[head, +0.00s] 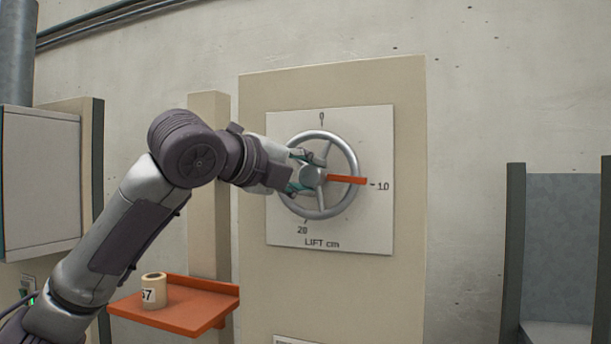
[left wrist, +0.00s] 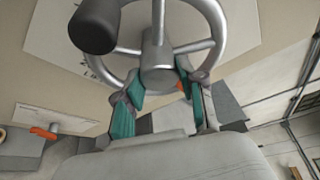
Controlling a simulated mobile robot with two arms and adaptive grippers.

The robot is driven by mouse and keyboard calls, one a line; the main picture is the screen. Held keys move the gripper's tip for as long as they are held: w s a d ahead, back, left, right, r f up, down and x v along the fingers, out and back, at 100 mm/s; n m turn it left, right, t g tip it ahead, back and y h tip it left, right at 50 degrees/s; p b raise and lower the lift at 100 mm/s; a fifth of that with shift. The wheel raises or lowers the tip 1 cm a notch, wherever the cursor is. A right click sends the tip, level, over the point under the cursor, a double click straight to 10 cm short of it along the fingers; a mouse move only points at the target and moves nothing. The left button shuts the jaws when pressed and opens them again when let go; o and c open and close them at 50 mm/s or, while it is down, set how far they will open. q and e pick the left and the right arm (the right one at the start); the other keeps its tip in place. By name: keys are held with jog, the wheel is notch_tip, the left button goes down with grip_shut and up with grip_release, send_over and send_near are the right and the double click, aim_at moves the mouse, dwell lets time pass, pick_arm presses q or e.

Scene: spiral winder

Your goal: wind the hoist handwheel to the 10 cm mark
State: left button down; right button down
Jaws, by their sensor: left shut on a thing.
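The grey handwheel (head: 351,154) is mounted on a white dial plate (head: 380,135) marked 0 at the top, 10 at the right and 20 at the lower left, with "LIFT cm" below. A red-orange pointer (head: 347,180) reaches right from the hub, its tip practically at the 10 tick. My left gripper (head: 304,172) is at the wheel's centre, its teal fingers on either side of the hub. In the left wrist view the fingers (left wrist: 158,82) close about the hub (left wrist: 157,58), and a dark knob (left wrist: 95,25) stands off the rim. My right gripper is out of view.
A red-orange shelf (head: 195,309) with a cream roll (head: 154,291) labelled 57 juts out at lower left. A grey cabinet (head: 40,180) is at far left. A dark-edged bay (head: 560,250) stands at right. The wall between panel and bay is clear.

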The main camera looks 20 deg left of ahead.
pick_arm(q)
jog(key=shift+m, duration=0.3)
dwell(0.4)
jog(key=c, duration=0.7)
grip_release()
jog(key=v, duration=1.2)
jog(key=shift+d+r, duration=0.15)
jog(key=shift+d, duration=0.05)
